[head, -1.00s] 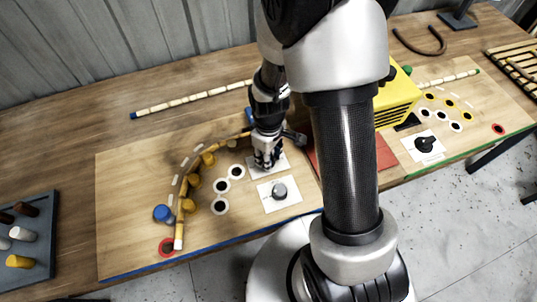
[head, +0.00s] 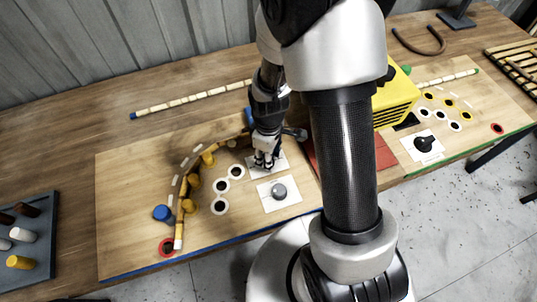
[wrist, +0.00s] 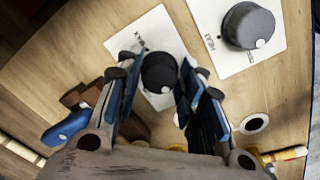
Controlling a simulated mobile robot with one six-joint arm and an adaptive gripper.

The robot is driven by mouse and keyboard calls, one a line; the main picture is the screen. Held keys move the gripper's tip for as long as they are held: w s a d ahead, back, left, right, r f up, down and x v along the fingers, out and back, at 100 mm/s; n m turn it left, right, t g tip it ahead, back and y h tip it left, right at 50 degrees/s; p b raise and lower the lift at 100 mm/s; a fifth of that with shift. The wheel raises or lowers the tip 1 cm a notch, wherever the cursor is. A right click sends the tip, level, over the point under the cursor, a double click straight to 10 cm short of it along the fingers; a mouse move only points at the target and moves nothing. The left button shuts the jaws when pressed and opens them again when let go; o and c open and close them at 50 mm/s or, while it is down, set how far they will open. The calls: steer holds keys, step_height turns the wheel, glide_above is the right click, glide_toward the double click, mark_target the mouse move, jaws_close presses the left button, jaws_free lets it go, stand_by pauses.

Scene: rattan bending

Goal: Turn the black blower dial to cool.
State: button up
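In the head view my gripper (head: 264,162) is low over the same card (head: 281,165) on the left board and hides the dial. A small white mark shows on the dial's lower edge in the wrist view.
A larger grey dial (head: 279,191) sits on a neighbouring white card. Another black dial (head: 424,144) is on the right board, near a yellow box (head: 398,100). Pegs and a bent rattan strip (head: 182,205) lie left of my gripper.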

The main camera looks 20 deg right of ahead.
steer(key=o, duration=0.3)
step_height(320, 180, up, 12)
stand_by(0.7)
steer(key=shift+r, duration=0.1)
steer(key=s+r+m+t, duration=0.4)
steer(key=s+r+m, duration=0.5)
steer(key=s+r, duration=0.5)
steer(key=shift+s+a+r+t, duration=0.15)
steer(key=shift+s+r+t, duration=0.2)
steer(key=shift+r, duration=0.6)
